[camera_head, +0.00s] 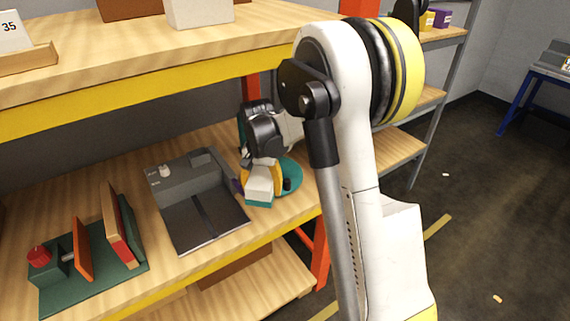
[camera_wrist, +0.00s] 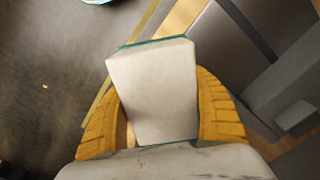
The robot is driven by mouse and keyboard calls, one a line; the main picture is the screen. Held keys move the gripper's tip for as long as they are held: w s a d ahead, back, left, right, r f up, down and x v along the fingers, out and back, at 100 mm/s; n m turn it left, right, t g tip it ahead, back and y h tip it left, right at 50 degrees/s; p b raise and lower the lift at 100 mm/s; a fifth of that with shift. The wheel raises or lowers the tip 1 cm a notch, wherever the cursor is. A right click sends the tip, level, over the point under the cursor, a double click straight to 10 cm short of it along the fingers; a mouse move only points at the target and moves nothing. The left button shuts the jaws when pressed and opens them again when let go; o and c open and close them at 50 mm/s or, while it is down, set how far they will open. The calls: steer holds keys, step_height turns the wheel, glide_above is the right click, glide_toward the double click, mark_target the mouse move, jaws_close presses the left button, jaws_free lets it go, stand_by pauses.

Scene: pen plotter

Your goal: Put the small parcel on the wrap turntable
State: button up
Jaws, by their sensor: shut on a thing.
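The small parcel (camera_head: 260,187) is a pale white box with teal edges. My gripper (camera_head: 259,178) is shut on it; in the wrist view its two yellow fingers flank the parcel (camera_wrist: 153,92) on both sides. A round teal disc with a small black post, which looks like the wrap turntable (camera_head: 292,172), lies on the wooden shelf just behind and right of the parcel in the head view. My gripper and the parcel hide part of it. A bit of a teal rim (camera_wrist: 96,1) shows at the top left of the wrist view. Contact between parcel and disc cannot be told.
A grey flat machine (camera_head: 196,200) stands left of my gripper. Further left is a green base (camera_head: 85,275) with upright orange and red plates and a red knob. An upper shelf (camera_head: 120,85) with a yellow edge overhangs the back. A red-orange post (camera_head: 251,90) stands behind.

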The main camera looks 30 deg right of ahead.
steer(key=w+d+r+m, duration=0.1)
steer(key=w+d+m, duration=0.2)
steer(key=d+m, duration=0.3)
steer(key=w+d+r+m, duration=0.1)
steer(key=w+d+m, duration=0.2)
steer(key=d, duration=0.5)
steer(key=w+f+b, duration=0.1)
steer(key=w+f, duration=0.1)
steer(key=w, duration=0.1)
steer(key=w+a+f+b, duration=0.1)
steer(key=w+f, duration=0.1)
steer(key=w, duration=0.1)
steer(key=w+f+b, duration=0.2)
steer(key=w, duration=0.2)
steer(key=shift+w+a+f, duration=0.1)
steer(key=shift+a+f, duration=0.1)
steer(key=shift+a, duration=0.2)
steer(key=shift+w+a+f, duration=0.1)
steer(key=shift+w+f, duration=0.2)
steer(key=shift+w, duration=0.1)
step_height(320, 180, down, 4)
steer(key=shift+b, duration=1.1)
steer(key=shift+r, duration=0.2)
steer(key=shift+f, duration=0.1)
steer(key=o, duration=1.4)
steer(key=shift+f, duration=0.1)
